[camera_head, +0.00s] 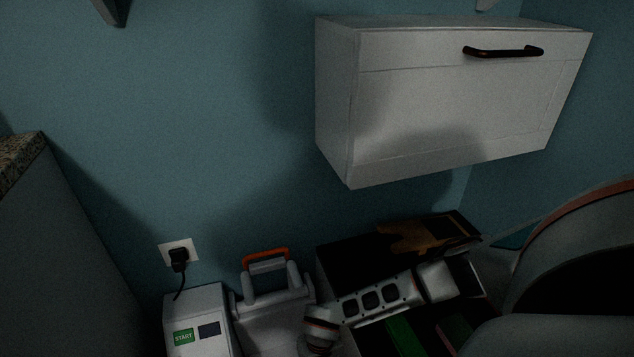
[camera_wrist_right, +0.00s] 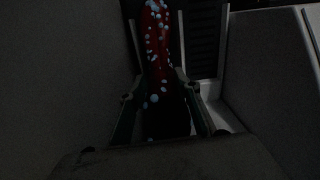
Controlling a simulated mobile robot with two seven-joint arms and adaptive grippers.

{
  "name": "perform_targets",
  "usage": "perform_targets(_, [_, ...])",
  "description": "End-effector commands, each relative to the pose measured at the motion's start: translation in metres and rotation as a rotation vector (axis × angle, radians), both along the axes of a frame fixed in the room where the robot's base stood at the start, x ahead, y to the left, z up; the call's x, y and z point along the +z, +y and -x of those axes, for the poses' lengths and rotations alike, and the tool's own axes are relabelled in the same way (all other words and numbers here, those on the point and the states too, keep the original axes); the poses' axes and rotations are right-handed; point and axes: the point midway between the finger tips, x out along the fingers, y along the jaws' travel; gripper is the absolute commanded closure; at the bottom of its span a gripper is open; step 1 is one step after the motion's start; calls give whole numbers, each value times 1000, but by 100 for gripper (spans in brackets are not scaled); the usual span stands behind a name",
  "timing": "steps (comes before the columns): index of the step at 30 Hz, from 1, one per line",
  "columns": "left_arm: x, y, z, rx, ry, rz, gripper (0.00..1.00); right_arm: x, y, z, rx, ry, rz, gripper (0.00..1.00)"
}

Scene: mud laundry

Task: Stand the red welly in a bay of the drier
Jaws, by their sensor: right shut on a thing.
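The red welly (camera_wrist_right: 158,40), with pale blue dots, stands between the two fingers of my right gripper (camera_wrist_right: 158,100) in the right wrist view. The gripper is shut on it. The welly's lower part is dark and its far end is cut off by the frame's top. Pale uprights (camera_wrist_right: 222,40) and a dark slatted surface stand beyond it; I cannot tell whether it touches them. In the head view a white unit with a green START label (camera_head: 199,330) looks like part of the drier. Neither the welly nor a gripper can be made out there. My left gripper is out of view.
A grey case with an orange handle (camera_head: 266,256) adjoins the START unit. A dark box (camera_head: 332,262) with a brown item (camera_head: 420,236) lies partly behind my arm. A white wall cabinet (camera_head: 450,105) hangs above. Pale panels (camera_wrist_right: 70,70) flank my right gripper.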

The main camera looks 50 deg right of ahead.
Motion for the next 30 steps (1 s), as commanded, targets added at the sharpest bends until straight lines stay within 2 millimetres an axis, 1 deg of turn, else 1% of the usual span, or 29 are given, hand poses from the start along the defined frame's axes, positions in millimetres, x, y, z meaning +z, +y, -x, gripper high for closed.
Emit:
perform_targets(10, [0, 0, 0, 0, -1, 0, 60, 1, 0, -2, 0, -3, -1, 100])
perform_targets(11, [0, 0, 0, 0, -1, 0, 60, 1, 0, -2, 0, -3, -1, 65])
perform_targets(12, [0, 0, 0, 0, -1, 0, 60, 1, 0, -2, 0, -3, -1, 55])
perform_targets(13, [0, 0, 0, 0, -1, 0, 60, 1, 0, -2, 0, -3, -1, 48])
perform_targets(20, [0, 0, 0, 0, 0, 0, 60, 0, 0, -1, 0, -2, 0, 48])
perform_targets(21, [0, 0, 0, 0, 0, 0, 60, -1, 0, 0, 0, -1, 0, 46])
perform_targets(23, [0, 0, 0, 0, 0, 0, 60, -1, 0, 0, 0, -1, 0, 32])
perform_targets(30, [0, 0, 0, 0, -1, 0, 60, -1, 0, 0, 0, -1, 0, 32])
